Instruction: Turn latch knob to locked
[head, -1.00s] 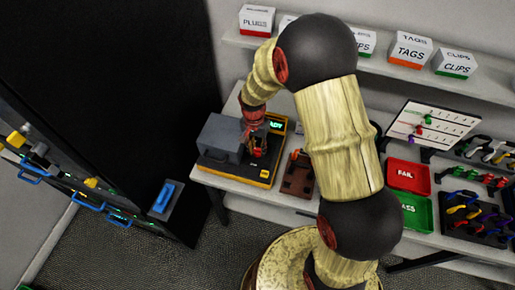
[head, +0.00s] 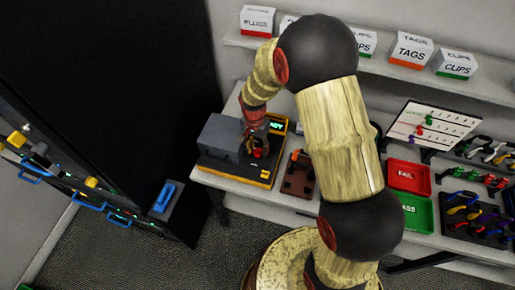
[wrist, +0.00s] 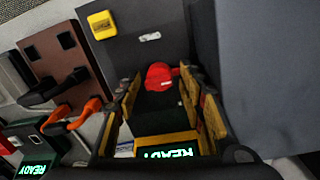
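The latch knob (wrist: 160,76) is red and sits on the dark top of the tester (wrist: 123,48), in the middle of the wrist view. My gripper (wrist: 160,82) is over it, with one yellow-padded finger on each side of the knob. The fingers look apart, with a gap at least on the left; contact on the right is unclear. In the head view my gripper (head: 257,143) is down at the tester (head: 265,184), beside its grey hood. A small red part, likely the knob (head: 258,153), shows below the fingers. The knob's exact angle is hard to read.
The grey hood (head: 219,137) stands close left of my gripper. The tester's screen (wrist: 168,153) reads READY. A brown fixture (head: 298,178) with an orange part is to the right. Red FAIL (head: 407,177) and green PASS trays lie farther right.

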